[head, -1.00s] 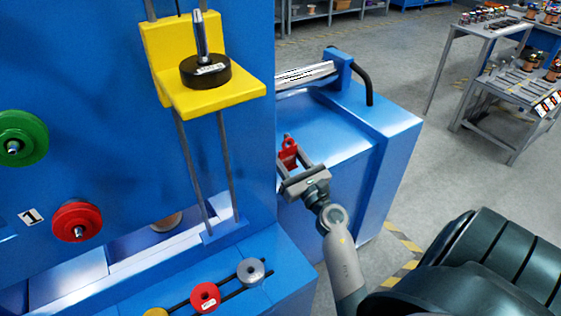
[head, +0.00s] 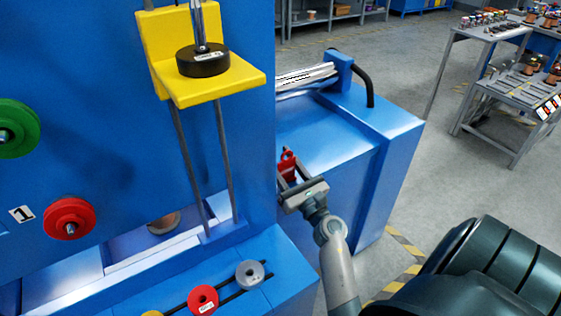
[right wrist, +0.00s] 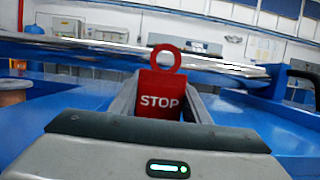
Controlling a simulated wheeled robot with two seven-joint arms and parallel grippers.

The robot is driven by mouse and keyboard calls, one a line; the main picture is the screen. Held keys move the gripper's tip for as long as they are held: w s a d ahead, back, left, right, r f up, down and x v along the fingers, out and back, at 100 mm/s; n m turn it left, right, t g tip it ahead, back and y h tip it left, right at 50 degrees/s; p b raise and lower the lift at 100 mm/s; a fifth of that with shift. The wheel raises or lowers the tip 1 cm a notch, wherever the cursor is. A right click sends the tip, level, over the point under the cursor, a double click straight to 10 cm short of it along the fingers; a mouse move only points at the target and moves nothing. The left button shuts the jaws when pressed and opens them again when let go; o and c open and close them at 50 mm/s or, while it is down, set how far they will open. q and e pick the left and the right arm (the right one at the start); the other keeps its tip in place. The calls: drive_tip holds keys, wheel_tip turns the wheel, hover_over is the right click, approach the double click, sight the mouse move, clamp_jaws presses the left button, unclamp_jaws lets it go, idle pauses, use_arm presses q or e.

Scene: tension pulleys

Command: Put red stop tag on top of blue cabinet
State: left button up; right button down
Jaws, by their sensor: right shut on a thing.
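The red stop tag (right wrist: 160,95) shows in the right wrist view, upright between the fingers, with a ring at its top and the word STOP on its face. In the head view the tag (head: 287,160) is small at the fingertips. My right gripper (head: 292,172) is shut on it, beside the corner of the big blue machine panel. The blue cabinet (head: 335,135) has a flat top and lies just behind and right of the gripper. I cannot tell the gap between tag and cabinet top. My left gripper is not in view.
Metal bars (head: 305,75) and a black curved handle (head: 365,80) stand at the cabinet's back. A yellow bracket (head: 215,85) with a black weight (head: 203,62) is on the panel at left. Red (head: 203,299) and grey (head: 250,274) rollers lie on the ledge below.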

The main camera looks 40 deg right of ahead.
drive_tip(key=shift+f, duration=0.15)
drive_tip(key=c, duration=1)
unclamp_jaws()
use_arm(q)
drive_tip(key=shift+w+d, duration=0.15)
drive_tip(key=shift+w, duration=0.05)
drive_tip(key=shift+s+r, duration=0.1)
